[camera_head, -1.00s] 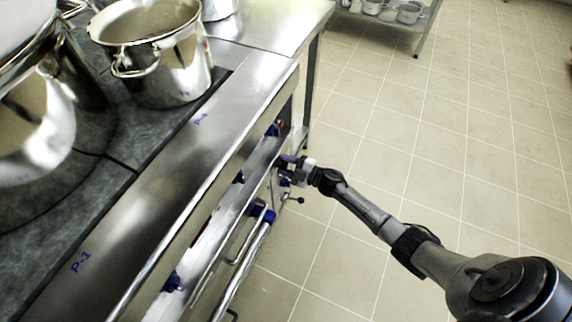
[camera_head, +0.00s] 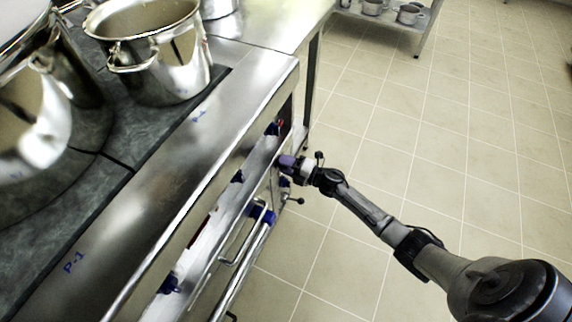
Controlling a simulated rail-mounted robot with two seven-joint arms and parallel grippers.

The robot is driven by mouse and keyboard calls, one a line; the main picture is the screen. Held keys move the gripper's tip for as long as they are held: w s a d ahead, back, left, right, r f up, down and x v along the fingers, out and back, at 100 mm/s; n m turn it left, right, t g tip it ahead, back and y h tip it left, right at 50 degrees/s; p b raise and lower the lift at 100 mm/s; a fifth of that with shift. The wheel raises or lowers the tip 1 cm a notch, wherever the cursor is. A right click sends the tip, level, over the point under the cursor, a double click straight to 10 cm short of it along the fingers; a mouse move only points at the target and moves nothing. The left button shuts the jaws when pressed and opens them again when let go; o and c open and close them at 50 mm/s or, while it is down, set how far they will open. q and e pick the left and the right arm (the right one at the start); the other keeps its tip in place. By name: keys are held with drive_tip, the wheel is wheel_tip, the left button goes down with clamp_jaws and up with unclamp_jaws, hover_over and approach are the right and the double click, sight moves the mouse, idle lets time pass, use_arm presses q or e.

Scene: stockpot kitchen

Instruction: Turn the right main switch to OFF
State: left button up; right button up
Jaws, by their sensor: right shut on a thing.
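The stove's front panel (camera_head: 205,245) runs diagonally, with several blue knobs along it. One blue knob (camera_head: 272,128) sits near the far right end, beside a dark part with a little red. Another blue knob (camera_head: 170,284) is near the lower end. My right gripper (camera_head: 288,162) is at the front panel near its far end, purple at its tip. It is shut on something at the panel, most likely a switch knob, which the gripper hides. I cannot read any switch position. My left gripper is not in view.
Large steel pots (camera_head: 152,62) stand on the dark cooktop (camera_head: 112,128). Drawer or oven handles (camera_head: 244,246) stick out below the panel. A small black lever (camera_head: 298,200) is just below my gripper.

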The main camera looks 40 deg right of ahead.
idle(0.5)
drive_tip(key=o, duration=0.9)
drive_tip(key=shift+c, duration=0.2)
drive_tip(key=p+v, duration=0.4)
drive_tip(key=v, duration=1)
drive_tip(key=shift+w, duration=0.1)
